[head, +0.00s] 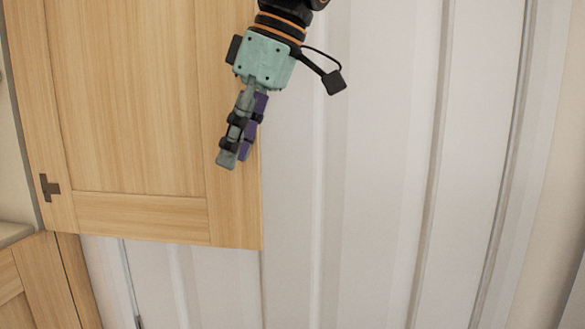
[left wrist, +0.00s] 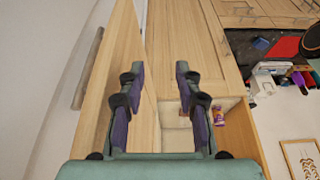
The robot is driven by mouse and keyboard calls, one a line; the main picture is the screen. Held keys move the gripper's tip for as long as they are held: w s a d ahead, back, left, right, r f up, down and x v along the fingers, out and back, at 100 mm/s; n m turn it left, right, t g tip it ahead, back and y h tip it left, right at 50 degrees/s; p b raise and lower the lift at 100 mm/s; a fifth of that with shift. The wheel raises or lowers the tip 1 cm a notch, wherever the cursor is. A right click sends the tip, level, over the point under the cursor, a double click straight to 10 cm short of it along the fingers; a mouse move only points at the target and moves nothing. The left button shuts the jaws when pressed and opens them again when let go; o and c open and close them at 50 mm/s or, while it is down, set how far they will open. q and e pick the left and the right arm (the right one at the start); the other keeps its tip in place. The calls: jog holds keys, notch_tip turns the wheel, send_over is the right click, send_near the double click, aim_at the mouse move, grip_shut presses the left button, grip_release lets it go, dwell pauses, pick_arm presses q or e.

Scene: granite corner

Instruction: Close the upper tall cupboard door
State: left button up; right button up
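The upper tall cupboard door (head: 140,110) is a light wood panel standing open, with a dark hinge (head: 49,187) at its lower left. My left gripper (head: 234,158) overlaps the door's right, free edge in the head view; I cannot tell whether it touches. In the left wrist view the two fingers of the left gripper (left wrist: 160,72) are apart with nothing held between them. The door (left wrist: 112,75) appears there as a slanting wood panel at left, partly behind the left finger. The open cupboard interior shows at lower right of the fingers. My right gripper is not in view.
A lower wood door (head: 30,285) sits beneath at the left. A pale ribbed wall (head: 380,150) fills the right side of the head view. In the left wrist view a small purple bottle (left wrist: 218,115) stands in the cupboard, and a cluttered dark counter (left wrist: 265,50) lies right.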

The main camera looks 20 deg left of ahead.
aim_at(227, 171)
pick_arm(q)
jog(key=x, duration=0.4)
jog(key=shift+s+a, duration=0.2)
jog(key=shift+s, duration=0.1)
jog(key=shift+w+d+f, duration=0.1)
jog(key=shift+d, duration=0.05)
jog(key=shift+w, duration=0.1)
jog(key=shift+w, duration=0.1)
jog(key=shift+c, duration=0.6)
jog(key=shift+a+f, duration=0.1)
jog(key=shift+a, duration=0.15)
jog(key=c, duration=0.3)
grip_shut()
jog(key=shift+s+d, duration=0.2)
jog(key=shift+s, duration=0.05)
jog(key=shift+w, duration=0.2)
